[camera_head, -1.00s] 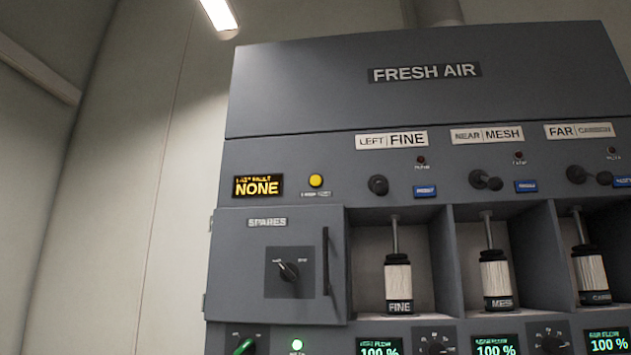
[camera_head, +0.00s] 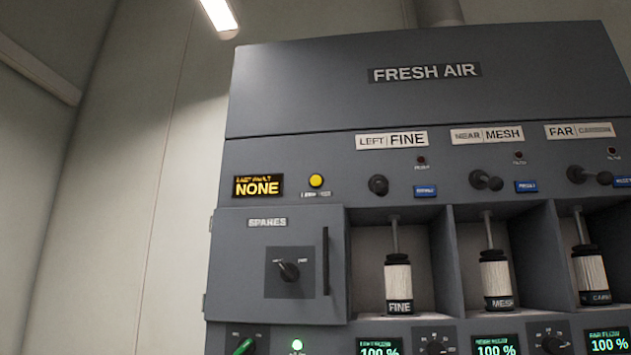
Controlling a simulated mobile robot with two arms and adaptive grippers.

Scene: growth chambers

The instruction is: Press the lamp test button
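A round yellow button (camera_head: 316,181) sits on the upper panel of the grey FRESH AIR cabinet (camera_head: 300,90). The small label (camera_head: 316,194) under it looks like it reads lamp test, but it is blurred. Left of the button is a dark display (camera_head: 258,186) that reads NONE in amber. The small round lamps (camera_head: 421,161) above the bays look dark red and unlit. Neither of my grippers shows in the head view.
A closed SPARES door (camera_head: 235,260) with a dark knob and vertical handle (camera_head: 326,262) is below the button. Blue buttons (camera_head: 425,191) and dark knobs (camera_head: 378,185) sit above.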

